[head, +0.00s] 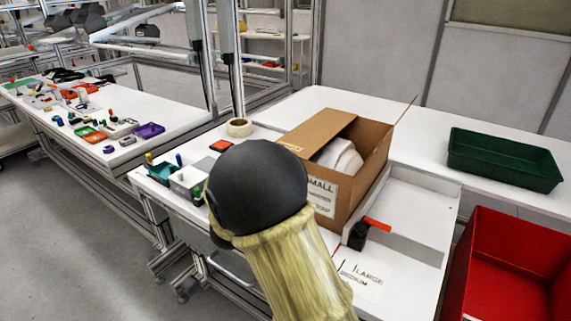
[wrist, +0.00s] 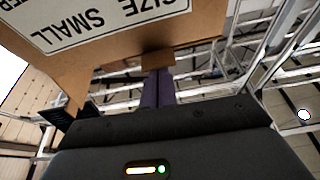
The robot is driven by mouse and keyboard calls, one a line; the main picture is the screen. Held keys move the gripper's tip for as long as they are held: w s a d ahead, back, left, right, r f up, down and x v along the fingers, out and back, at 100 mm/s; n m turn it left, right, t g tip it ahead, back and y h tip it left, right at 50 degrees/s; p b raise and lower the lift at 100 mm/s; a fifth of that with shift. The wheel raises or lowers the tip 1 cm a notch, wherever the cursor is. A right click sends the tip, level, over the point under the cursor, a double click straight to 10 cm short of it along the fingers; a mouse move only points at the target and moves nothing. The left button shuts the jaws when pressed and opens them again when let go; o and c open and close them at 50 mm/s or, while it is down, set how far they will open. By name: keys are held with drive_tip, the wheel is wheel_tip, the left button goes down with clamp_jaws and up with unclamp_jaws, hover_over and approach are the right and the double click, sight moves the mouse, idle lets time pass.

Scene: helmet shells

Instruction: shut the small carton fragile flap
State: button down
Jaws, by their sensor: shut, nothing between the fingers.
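The small carton (head: 364,190) stands on the white bench, with a "SMALL" label (head: 322,196) on its front. A flap (head: 318,130) on its left lies roughly level over part of the opening and bears a small mark too tiny to read. A thin flap (head: 405,110) on the right side sticks up and outward. A white shell (head: 341,158) shows inside. In the wrist view the carton's label (wrist: 100,20) appears upside down. My gripper (wrist: 158,88) is shut and empty, its fingertips at a small brown piece (wrist: 158,60) by the carton's edge; contact is unclear. My arm hides it in the head view.
A tape roll (head: 239,127) and small bins (head: 186,181) stand left of the carton. A black clamp-like item with an orange handle (head: 377,224) is at its right front. A green tray (head: 504,160) and red bin (head: 515,270) are at right.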

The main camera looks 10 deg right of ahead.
idle(0.5)
wheel_tip(320, 180, up, 5)
drive_tip(key=p, duration=0.4)
drive_tip(key=f+b+v, duration=0.1)
drive_tip(key=v, duration=0.9)
